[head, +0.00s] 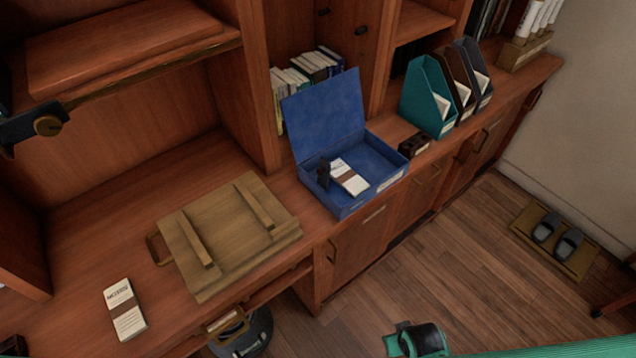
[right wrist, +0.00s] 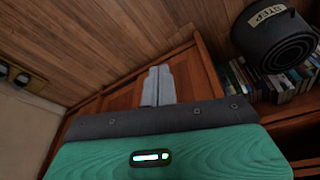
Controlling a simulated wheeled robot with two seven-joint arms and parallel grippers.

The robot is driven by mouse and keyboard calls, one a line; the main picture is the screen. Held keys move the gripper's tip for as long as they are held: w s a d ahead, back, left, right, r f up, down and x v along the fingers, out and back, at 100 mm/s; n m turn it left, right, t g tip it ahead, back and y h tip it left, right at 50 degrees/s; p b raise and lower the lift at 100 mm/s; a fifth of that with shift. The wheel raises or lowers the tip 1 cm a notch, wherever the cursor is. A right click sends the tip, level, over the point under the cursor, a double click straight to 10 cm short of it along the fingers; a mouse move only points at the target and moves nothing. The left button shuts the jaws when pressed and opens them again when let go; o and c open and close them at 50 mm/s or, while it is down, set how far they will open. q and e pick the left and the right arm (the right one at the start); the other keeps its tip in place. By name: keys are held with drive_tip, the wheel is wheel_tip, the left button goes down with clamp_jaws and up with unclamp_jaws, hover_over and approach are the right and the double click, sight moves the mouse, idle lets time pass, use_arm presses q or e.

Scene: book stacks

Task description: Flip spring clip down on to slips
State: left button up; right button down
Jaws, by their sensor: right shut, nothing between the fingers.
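The blue box file (head: 352,195) stands on the counter with its lid (head: 325,115) raised. A stack of white slips (head: 349,177) with a brown band lies inside it. The dark spring clip (head: 323,173) stands upright at the left end of these slips, not over them. My right gripper (right wrist: 158,86) shows in the right wrist view with its grey fingers together and empty. It is away from the box, which that view does not show. In the head view, a green and black part of my right arm shows at the bottom edge. My left gripper is not in view.
A wooden case or board (head: 225,235) and another banded slip pack (head: 124,309) lie on the desk to the left. A small dark holder (head: 413,145) and upright magazine files (head: 428,97) stand right of the box. A round step stool (right wrist: 275,45) shows in the wrist view.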

drive_tip(key=w+a+r+n+t+y, duration=0.15)
drive_tip(key=w+r, duration=0.25)
drive_tip(key=r, duration=0.5)
drive_tip(key=w+a+r+n+t+h, duration=0.1)
drive_tip(key=w+a+r+n+t, duration=0.2)
drive_tip(key=r, duration=0.6)
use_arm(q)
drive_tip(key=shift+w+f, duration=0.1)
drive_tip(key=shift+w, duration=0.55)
use_arm(e)
drive_tip(key=w+a+r+n+t+y, duration=0.3)
drive_tip(key=w+a+r+n+t, duration=0.1)
drive_tip(key=a+r+n, duration=0.3)
drive_tip(key=w+a+r+n+t+y, duration=0.3)
drive_tip(key=w+a+r+n+t, duration=0.2)
drive_tip(key=a+r+n, duration=0.2)
drive_tip(key=shift+w+a, duration=0.4)
drive_tip(key=shift+a, duration=0.3)
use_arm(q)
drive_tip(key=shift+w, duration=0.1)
use_arm(e)
drive_tip(key=shift+r+n, duration=0.1)
drive_tip(key=shift+n, duration=0.15)
drive_tip(key=shift+w, duration=0.1)
